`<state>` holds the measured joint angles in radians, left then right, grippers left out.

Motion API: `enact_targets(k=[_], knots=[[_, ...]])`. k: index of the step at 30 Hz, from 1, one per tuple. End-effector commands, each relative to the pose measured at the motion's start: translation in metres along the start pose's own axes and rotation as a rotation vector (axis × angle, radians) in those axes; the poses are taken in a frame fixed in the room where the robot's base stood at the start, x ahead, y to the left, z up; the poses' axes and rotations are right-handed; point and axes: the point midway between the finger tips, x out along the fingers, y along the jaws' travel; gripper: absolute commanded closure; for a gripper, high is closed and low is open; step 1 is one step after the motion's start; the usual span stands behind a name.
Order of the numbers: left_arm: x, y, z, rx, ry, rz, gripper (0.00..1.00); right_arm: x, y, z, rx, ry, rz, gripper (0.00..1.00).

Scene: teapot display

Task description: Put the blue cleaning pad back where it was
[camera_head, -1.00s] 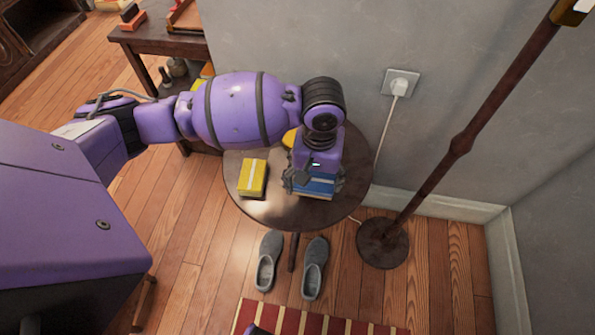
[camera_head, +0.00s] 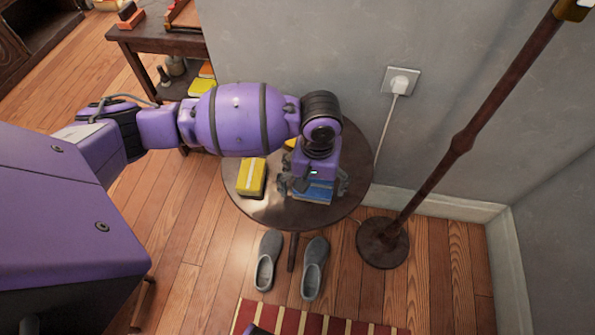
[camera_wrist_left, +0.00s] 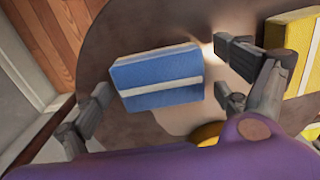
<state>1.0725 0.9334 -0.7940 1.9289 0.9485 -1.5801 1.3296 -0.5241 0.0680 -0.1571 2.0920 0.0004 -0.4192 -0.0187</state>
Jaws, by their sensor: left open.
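The blue cleaning pad (camera_head: 315,192), with a white stripe, lies on the small round dark table (camera_head: 265,212), near its front edge. My left gripper (camera_head: 312,185) is right above it, pointing down, with its fingers spread to either side. In the left wrist view, the pad (camera_wrist_left: 155,72) sits between the open fingers, with a gap visible on both sides. The arm and gripper hide the back part of the pad in the head view. My right gripper is not in view.
A yellow pad (camera_head: 251,177) with a pale stripe lies left of the gripper. Another yellow object (camera_head: 290,143) is partly hidden behind my arm. A lamp pole (camera_head: 460,145) stands at the right. Grey slippers (camera_head: 315,268) are on the floor in front.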

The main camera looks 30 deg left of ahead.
Motion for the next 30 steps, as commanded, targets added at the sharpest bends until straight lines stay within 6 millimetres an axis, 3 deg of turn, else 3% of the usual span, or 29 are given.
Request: enact_targets(k=[7, 21, 30], knots=[[-0.01, 0.001, -0.002, 0.002, 0.004, 0.003, 0.08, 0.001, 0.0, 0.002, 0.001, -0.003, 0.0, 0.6], [-0.104, 0.002, -0.002, 0.003, 0.006, 0.005, 0.08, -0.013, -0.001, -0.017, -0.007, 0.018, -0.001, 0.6], [-0.126, 0.001, -0.001, 0.001, 0.002, 0.002, 0.08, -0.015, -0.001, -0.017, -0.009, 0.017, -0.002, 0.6]])
